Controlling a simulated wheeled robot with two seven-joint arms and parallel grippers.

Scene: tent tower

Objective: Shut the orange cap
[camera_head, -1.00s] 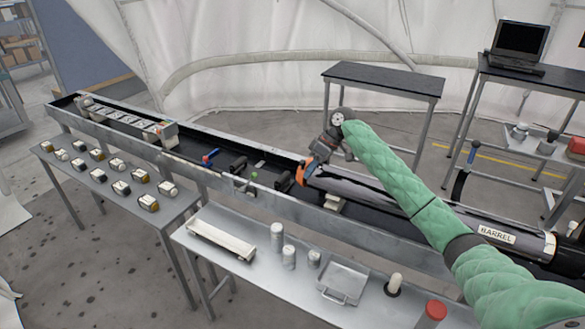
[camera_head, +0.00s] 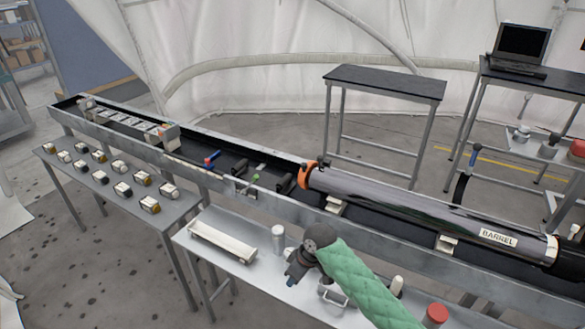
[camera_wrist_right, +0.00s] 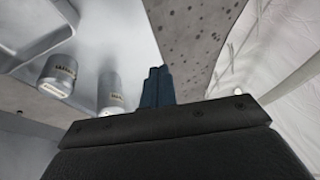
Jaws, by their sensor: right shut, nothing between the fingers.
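The orange cap (camera_head: 306,173) sits at the left end of the long grey barrel (camera_head: 400,205), which lies in the trough in the head view. From here it appears to be against the barrel's end, but I cannot tell whether it is fully shut. My right gripper (camera_head: 291,281) is shut and empty, above the near metal table and well in front of the cap. Its closed dark-blue fingers also show in the wrist view (camera_wrist_right: 157,87). My left gripper is not in view.
The long metal trough (camera_head: 120,140) runs across the scene. The near table holds a white tray (camera_head: 222,242), a white canister (camera_head: 278,240), a red-lidded jar (camera_head: 435,315) and a pale cylinder (camera_head: 397,286). Several small blocks (camera_head: 122,189) stand on the left table.

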